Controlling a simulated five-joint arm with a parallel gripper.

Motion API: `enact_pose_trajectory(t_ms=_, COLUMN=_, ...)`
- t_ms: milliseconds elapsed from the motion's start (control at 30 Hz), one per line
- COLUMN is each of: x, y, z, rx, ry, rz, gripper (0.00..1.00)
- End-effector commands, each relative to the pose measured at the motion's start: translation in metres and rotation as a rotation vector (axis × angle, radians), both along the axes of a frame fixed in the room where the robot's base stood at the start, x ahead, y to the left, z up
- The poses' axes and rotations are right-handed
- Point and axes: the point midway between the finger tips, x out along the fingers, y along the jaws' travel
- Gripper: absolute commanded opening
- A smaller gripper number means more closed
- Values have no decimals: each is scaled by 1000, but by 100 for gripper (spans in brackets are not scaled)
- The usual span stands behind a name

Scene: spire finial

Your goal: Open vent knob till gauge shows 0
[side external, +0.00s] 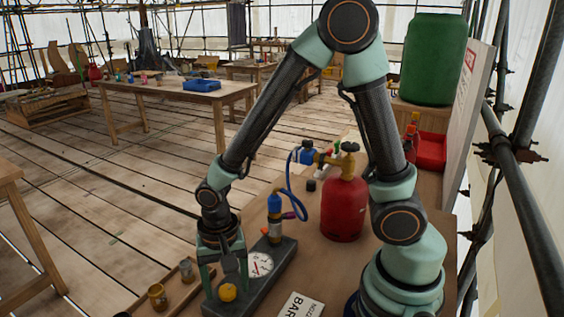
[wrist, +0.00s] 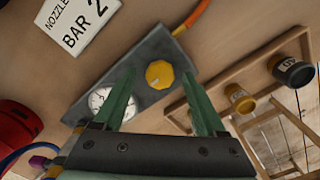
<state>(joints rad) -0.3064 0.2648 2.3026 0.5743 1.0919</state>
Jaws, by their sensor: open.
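The yellow vent knob (side external: 228,292) sits on a dark grey block (side external: 279,262), on the near end in the side external view. In the wrist view the knob (wrist: 159,75) lies between the spread green fingertips. My gripper (side external: 222,283) is open, pointing down over the block, with a finger on either side of the knob; I cannot tell whether they touch it. The round white gauge (side external: 260,263) is beside the knob on the block. In the wrist view one finger partly covers the gauge (wrist: 98,100). Its reading is too small to tell.
A red gas cylinder (side external: 344,208) stands behind the block, with a blue hose (side external: 289,178) leading to a blue-topped fitting (side external: 275,209). A card (side external: 299,306) reading "NOZZLE BAR 2" (wrist: 78,20) lies near the block. A wooden rack with small pots (side external: 157,296) stands at left.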

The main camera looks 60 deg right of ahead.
Motion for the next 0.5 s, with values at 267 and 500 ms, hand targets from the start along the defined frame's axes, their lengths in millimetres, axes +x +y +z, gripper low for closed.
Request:
enact_pose_trajectory(t_ms=267, x=0, y=0, z=-1, rx=0, ry=0, rz=0, gripper=74)
enact_pose_trajectory(t_ms=500, x=0, y=0, z=-1, rx=0, ry=0, rz=0, gripper=0)
